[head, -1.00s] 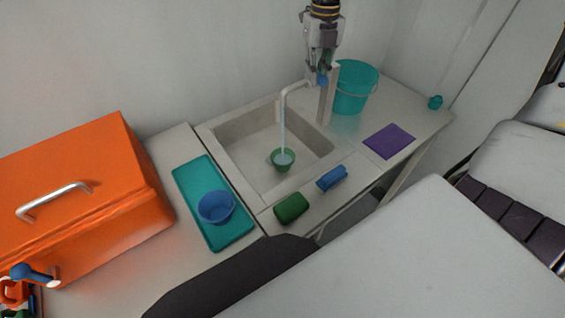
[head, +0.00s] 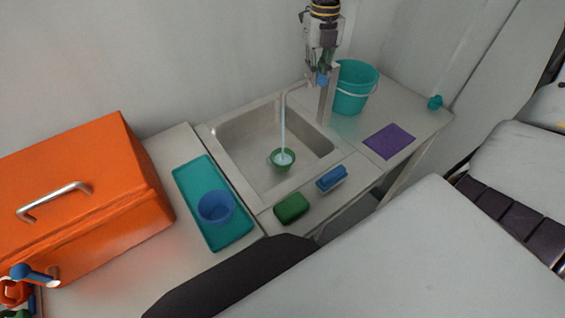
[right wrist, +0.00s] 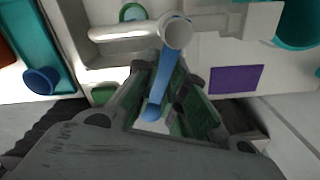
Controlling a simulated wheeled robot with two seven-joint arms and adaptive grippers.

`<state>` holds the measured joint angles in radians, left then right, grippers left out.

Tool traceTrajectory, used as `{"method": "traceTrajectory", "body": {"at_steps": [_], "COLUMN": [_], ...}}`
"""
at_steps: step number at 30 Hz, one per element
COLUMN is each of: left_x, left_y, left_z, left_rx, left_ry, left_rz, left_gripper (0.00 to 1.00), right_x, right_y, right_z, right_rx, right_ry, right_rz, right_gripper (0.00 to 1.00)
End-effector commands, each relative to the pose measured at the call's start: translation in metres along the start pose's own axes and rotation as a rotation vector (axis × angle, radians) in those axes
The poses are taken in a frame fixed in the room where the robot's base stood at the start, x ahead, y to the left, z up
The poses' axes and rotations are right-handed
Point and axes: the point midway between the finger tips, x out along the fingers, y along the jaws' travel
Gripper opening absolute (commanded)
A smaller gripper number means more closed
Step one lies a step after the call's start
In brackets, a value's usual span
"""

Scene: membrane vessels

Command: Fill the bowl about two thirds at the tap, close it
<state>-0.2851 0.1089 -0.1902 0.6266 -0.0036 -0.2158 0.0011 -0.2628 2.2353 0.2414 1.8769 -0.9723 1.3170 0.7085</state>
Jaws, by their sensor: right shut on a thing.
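A green bowl (head: 273,163) stands in the sink under the tap (head: 298,86). A stream of water (head: 283,125) falls from the spout into it, and a pale water surface shows inside; its exact level is hard to tell. The bowl's rim partly shows in the right wrist view (right wrist: 132,12). My right gripper (head: 323,70) points down at the tap's blue lever (head: 322,81). In the right wrist view its fingers are shut on the blue lever (right wrist: 166,75), below the spout (right wrist: 122,32). My left gripper is not in view.
A blue bowl (head: 216,207) stands on a teal tray (head: 194,178) left of the sink (head: 228,139). A green sponge (head: 291,208) and a blue brush (head: 331,179) lie on the front ledge. A teal bucket (head: 352,95) and purple cloth (head: 389,141) are at right, an orange box (head: 90,200) at left.

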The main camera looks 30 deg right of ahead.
Motion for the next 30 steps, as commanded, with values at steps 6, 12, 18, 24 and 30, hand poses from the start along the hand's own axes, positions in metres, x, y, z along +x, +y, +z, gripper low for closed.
{"method": "traceTrajectory", "body": {"at_steps": [6,12,18,24,30], "left_x": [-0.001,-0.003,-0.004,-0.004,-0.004], "left_y": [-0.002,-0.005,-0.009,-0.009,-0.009], "left_z": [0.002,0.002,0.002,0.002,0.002], "left_rx": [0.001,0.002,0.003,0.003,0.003], "left_ry": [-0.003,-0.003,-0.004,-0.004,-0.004], "left_rz": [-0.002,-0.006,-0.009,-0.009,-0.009], "left_gripper": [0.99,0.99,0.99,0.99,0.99], "right_x": [0.006,0.005,0.006,0.006,0.006], "right_y": [-0.004,-0.009,-0.012,-0.012,-0.013], "right_z": [-0.005,-0.005,-0.004,-0.004,-0.004], "right_rx": [-0.043,-0.15,-0.223,-0.228,-0.239], "right_ry": [0.022,0.023,0.022,0.022,0.022], "right_rz": [-0.006,-0.004,-0.005,-0.005,-0.004], "right_gripper": [0.0,0.0,0.0,0.0,0.0]}}
